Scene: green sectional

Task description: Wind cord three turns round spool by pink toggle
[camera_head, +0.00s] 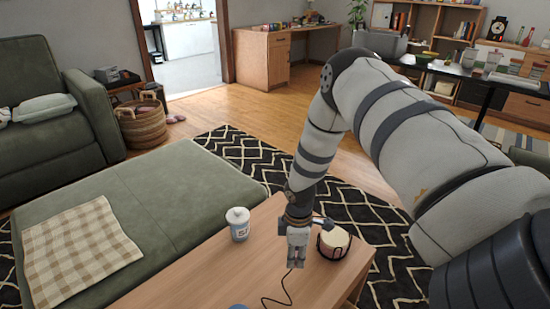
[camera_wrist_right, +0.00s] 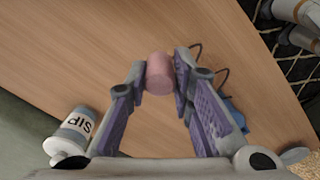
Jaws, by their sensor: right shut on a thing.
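A blue thing (camera_head: 238,307), perhaps the spool, is cut off at the bottom edge; blue also shows behind the right finger. Turns of cord on it cannot be seen. My left gripper is out of view.
A white lidded SIP cup (camera_head: 238,226) stands left of the gripper on the table (camera_head: 200,270). A cream-topped round pot in a dark holder (camera_head: 333,242) stands close on the right. A green ottoman (camera_head: 170,190) lies beyond the left side.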

